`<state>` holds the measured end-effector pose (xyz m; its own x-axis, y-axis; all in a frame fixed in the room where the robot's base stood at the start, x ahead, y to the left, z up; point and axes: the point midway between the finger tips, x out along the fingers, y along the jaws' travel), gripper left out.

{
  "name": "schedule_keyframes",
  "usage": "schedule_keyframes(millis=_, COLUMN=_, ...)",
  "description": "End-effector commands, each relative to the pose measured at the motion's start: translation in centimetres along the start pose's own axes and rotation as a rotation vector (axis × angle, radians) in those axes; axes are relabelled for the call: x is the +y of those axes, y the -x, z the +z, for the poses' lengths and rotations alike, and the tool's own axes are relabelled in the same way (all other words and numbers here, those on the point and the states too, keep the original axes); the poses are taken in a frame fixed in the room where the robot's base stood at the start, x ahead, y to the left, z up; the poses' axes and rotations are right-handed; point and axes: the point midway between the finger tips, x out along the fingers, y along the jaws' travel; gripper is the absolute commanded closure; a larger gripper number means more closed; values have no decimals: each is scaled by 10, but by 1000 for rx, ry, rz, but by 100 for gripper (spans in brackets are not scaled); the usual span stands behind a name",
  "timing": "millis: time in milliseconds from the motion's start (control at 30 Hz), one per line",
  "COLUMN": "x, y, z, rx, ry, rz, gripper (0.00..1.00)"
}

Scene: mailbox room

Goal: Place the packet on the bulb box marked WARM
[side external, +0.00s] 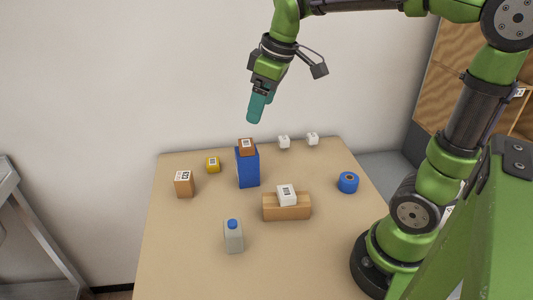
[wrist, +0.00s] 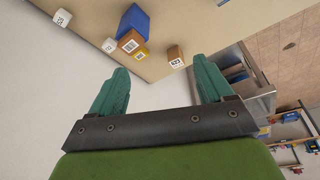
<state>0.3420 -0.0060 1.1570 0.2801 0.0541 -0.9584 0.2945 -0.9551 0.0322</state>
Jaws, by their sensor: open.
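My gripper (side external: 256,108) is open and empty, in the air above the back of the table; its two teal fingers stand apart in the wrist view (wrist: 160,68). Which thing is the packet is not clear. A small orange-brown labelled block (side external: 246,147) lies on a tall blue box (side external: 248,170), below my gripper. A white labelled piece (side external: 287,192) lies on a long tan box (side external: 286,212). Two small white boxes (side external: 284,142) (side external: 312,139) stand at the back edge; they also show in the wrist view (wrist: 109,45) (wrist: 62,17). I cannot read WARM on any.
A brown labelled box (side external: 184,186) and a yellow piece (side external: 213,166) stand at the left. A blue roll (side external: 348,182) is at the right. A grey bottle (side external: 233,238) with a blue cap stands in front. The table (side external: 180,260) is bare at the front left.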

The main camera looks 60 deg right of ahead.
Motion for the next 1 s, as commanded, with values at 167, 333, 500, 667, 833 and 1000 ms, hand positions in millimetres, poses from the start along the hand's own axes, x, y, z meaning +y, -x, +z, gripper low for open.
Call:
schedule_keyframes(millis=167, x=-41, y=9, z=51, rx=189, ry=-319, rz=-32, gripper=20)
schedule_keyframes(millis=333, x=-62, y=2, z=82, rx=305, ry=-550, rz=-95, gripper=20)
schedule_keyframes(millis=500, x=-69, y=-3, z=94, rx=347, ry=-650, rz=-129, gripper=20)
schedule_keyframes(millis=667, x=-70, y=-4, z=95, rx=348, ry=-662, rz=-133, gripper=20)
schedule_keyframes(millis=833, x=-70, y=-4, z=95, rx=347, ry=-660, rz=-132, gripper=20)
schedule_keyframes(millis=1000, x=-64, y=-10, z=96, rx=321, ry=-685, rz=-120, gripper=0)
